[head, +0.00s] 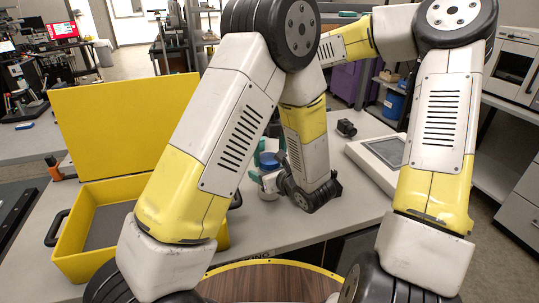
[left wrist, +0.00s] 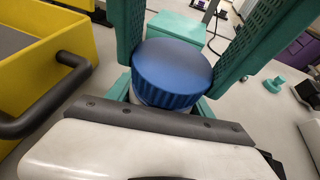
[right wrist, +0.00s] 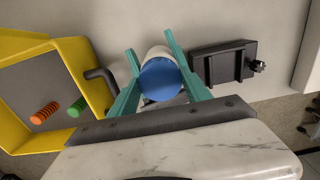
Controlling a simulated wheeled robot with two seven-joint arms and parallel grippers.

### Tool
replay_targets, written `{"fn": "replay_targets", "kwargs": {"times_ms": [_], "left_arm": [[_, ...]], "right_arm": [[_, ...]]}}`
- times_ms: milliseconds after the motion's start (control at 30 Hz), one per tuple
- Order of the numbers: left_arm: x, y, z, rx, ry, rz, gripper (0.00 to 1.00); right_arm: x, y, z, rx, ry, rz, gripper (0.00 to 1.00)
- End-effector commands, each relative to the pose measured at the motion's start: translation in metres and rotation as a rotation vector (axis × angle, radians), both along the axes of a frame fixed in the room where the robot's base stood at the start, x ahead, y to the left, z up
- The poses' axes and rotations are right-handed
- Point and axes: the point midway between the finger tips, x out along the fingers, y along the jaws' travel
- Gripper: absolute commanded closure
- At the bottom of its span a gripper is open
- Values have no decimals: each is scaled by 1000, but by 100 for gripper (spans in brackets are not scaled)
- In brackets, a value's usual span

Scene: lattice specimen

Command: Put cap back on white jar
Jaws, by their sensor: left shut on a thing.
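The white jar (head: 269,187) is near the middle of the table, with the round blue cap (head: 268,160) at its top. The ribbed cap also shows in the left wrist view (left wrist: 172,75), where only a sliver of white shows below it. My left gripper (left wrist: 165,100) is low at the jar, shut on it. My right gripper (right wrist: 160,72) has its teal fingers close against both sides of the cap, with the white jar (right wrist: 157,52) just beyond. I cannot tell whether the cap is fully seated.
An open yellow case (head: 88,262) stands left of the jar, its black handle nearby. An orange piece (right wrist: 44,113) and a green piece (right wrist: 77,107) lie inside. A black device (right wrist: 222,62) lies right of the jar. A grey-screened scale (head: 385,152) is farther right.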

Motion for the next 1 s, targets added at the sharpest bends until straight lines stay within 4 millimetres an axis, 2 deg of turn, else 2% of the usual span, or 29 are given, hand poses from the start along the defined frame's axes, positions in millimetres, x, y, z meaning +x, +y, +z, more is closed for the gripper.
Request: {"fn": "replay_targets", "kwargs": {"times_ms": [33,133,167,267,467,733,767,833,1000], "left_arm": [[0,0,0,0,-1,0,100],[0,0,0,0,-1,0,100],[0,0,0,0,-1,0,100],[0,0,0,0,-1,0,100],[0,0,0,0,-1,0,100],[0,0,0,0,-1,0,100],[0,0,0,0,-1,0,100],[0,0,0,1,-1,0,100],[0,0,0,0,-1,0,100]], "right_arm": [[0,0,0,0,0,0,69],[0,0,0,0,0,0,89],[0,0,0,0,0,0,93],[0,0,0,0,0,-50,93],[0,0,0,4,2,-271,93],[0,0,0,5,3,-285,93],[0,0,0,5,3,-285,38],[0,0,0,5,3,-285,25],[0,0,0,5,3,-284,22]]}}
